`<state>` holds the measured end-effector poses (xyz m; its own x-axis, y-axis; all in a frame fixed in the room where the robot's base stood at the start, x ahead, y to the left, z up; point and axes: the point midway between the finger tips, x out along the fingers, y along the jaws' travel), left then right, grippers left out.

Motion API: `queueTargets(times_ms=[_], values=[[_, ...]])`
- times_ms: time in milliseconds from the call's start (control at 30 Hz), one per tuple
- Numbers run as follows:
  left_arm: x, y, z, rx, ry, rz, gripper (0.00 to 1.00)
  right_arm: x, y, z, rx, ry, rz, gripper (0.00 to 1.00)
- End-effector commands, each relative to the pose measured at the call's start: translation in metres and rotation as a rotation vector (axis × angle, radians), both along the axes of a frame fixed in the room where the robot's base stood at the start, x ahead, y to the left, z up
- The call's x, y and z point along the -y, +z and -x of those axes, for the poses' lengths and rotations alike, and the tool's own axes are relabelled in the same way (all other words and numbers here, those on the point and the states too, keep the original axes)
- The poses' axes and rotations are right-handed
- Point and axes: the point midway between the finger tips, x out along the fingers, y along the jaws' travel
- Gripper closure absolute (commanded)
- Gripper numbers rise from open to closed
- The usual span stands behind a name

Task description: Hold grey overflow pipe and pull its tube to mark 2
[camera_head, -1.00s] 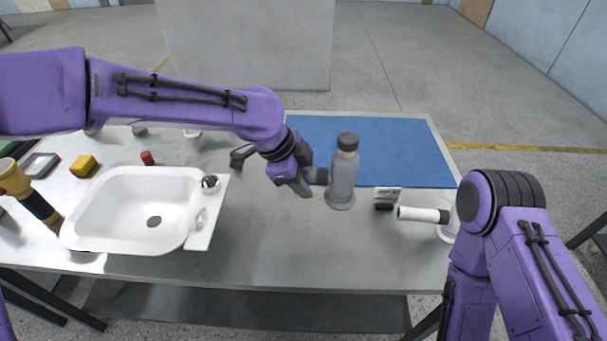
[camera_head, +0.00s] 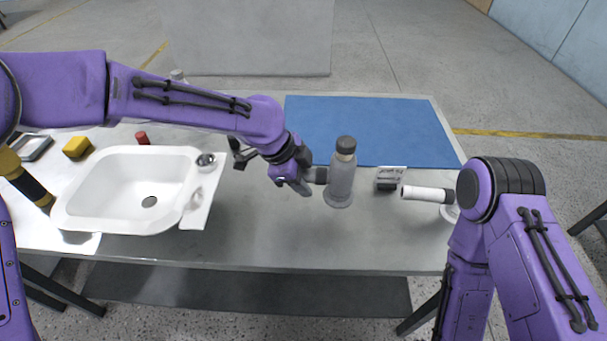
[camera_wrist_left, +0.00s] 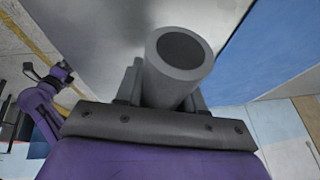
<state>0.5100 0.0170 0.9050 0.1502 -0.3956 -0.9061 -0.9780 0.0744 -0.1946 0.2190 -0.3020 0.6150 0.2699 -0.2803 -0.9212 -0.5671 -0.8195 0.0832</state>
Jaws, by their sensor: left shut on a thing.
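The grey overflow pipe (camera_head: 342,182) stands upright on the table, with a flared base, a pale tan band and a dark cap on top. A short side stub (camera_head: 319,174) points left from it. My left gripper (camera_head: 306,182) is at this stub, shut on it. The left wrist view shows a round grey tube end (camera_wrist_left: 180,58) between the fingers, facing the camera. Marks on the tube are too small to read. My right arm is at the right in the head view, its gripper hidden; a small, unclear gripper (camera_wrist_left: 34,72) shows in the left wrist view.
A white sink (camera_head: 125,200) lies at the left. A white tube (camera_head: 425,193) and a small labelled stand (camera_head: 390,176) are right of the pipe. A blue mat (camera_head: 370,125) covers the back right. The table's front middle is bare.

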Motion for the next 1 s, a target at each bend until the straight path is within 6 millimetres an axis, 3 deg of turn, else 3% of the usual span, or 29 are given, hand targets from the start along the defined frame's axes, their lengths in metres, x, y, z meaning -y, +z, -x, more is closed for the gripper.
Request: queueTargets(times_ms=[700,1000], values=[[0.0,-0.053,0.0,0.0,-0.001,0.0,0.97,0.0,-0.026,0.0,0.0,0.0,0.0,0.12],[0.0,-0.057,0.0,0.001,-0.001,0.0,0.97,0.0,-0.027,0.0,0.0,0.0,0.0,0.12]])
